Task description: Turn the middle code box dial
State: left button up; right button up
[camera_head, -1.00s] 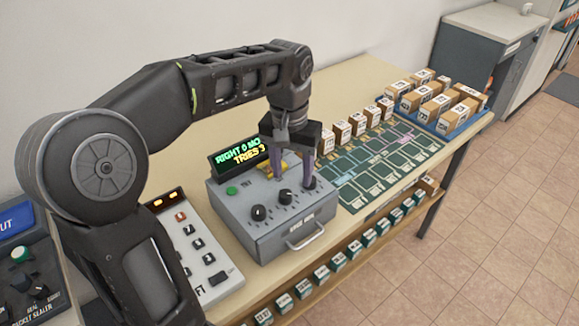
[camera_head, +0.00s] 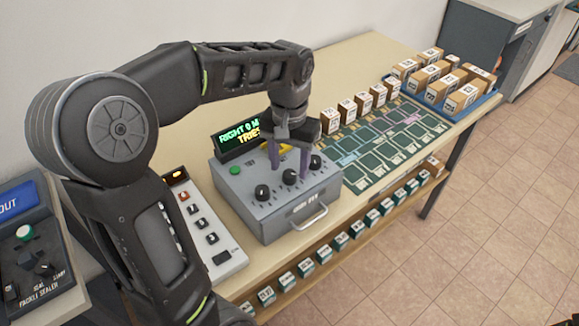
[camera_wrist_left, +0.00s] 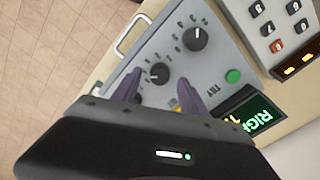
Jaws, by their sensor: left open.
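The grey code box (camera_head: 252,207) stands on the table with a row of three black dials. The middle dial (camera_head: 289,177) sits between the left dial (camera_head: 262,191) and the right dial (camera_head: 315,162). My left gripper (camera_head: 289,170) is open and points down, its purple fingers on either side of the middle dial. In the left wrist view the middle dial (camera_wrist_left: 158,73) shows between the fingertips (camera_wrist_left: 158,80); I cannot tell if they touch it.
The lit display (camera_head: 240,137) is partly covered by my gripper. A green button (camera_head: 235,171) and a drawer handle (camera_head: 310,218) are on the box. A keypad (camera_head: 222,262) stands left. Green mats and a blue tray (camera_head: 483,109) of cartons lie to the right.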

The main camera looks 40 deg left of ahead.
pick_arm(q)
jog(key=shift+f, duration=0.85)
jog(key=shift+c, duration=0.5)
grip_shut()
